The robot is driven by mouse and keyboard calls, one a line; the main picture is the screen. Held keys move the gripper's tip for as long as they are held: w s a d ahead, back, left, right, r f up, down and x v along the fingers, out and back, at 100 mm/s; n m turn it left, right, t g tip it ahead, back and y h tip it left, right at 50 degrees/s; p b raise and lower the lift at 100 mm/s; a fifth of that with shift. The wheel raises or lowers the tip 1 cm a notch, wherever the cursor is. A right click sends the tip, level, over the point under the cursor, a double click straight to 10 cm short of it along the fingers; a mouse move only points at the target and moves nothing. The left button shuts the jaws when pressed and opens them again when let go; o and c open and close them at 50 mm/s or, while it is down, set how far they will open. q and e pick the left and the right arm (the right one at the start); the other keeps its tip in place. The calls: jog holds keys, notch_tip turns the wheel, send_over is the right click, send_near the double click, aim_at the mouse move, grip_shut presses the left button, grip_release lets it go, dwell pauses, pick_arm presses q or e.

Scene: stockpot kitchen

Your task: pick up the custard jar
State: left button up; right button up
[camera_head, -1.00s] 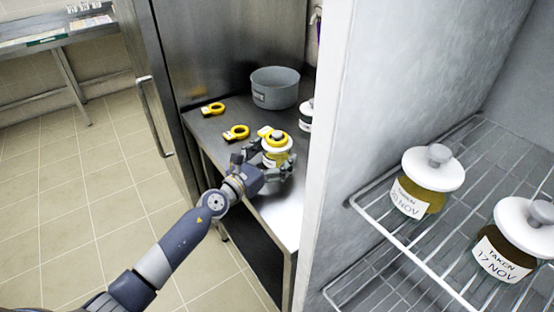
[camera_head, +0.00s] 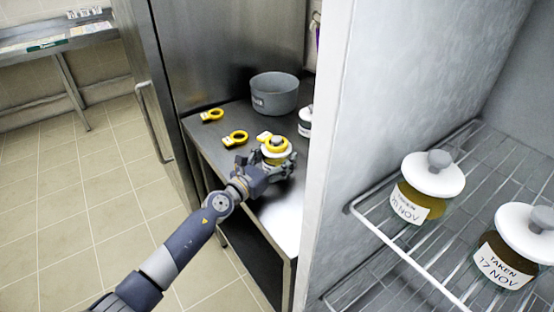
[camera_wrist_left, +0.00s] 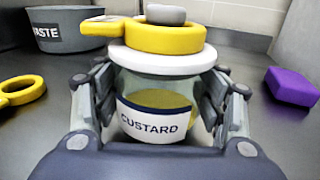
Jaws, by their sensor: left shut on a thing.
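The custard jar (camera_wrist_left: 150,122) stands upright, a clear jar with yellow contents, a white lid and a label reading CUSTARD. It also shows on the steel counter in the head view (camera_head: 277,157). A yellow ring tag (camera_wrist_left: 150,37) sits on its lid around the grey knob. My left gripper (camera_wrist_left: 158,105) is shut on the jar, one finger on each side of the glass below the lid. It also shows in the head view (camera_head: 268,170). I cannot tell whether the jar's base touches the counter. My right gripper is in neither view.
A grey pot labelled WASTE (camera_wrist_left: 60,37) stands behind. Yellow ring tags (camera_head: 235,138) (camera_head: 211,115) lie left of the jar; another white-lidded jar (camera_head: 305,122) is partly hidden by the pale wall. A purple block (camera_wrist_left: 292,85) lies right. Two dated jars (camera_head: 430,187) (camera_head: 513,246) stand on a wire shelf.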

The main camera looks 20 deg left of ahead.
pick_arm(q)
jog(key=shift+r, duration=0.25)
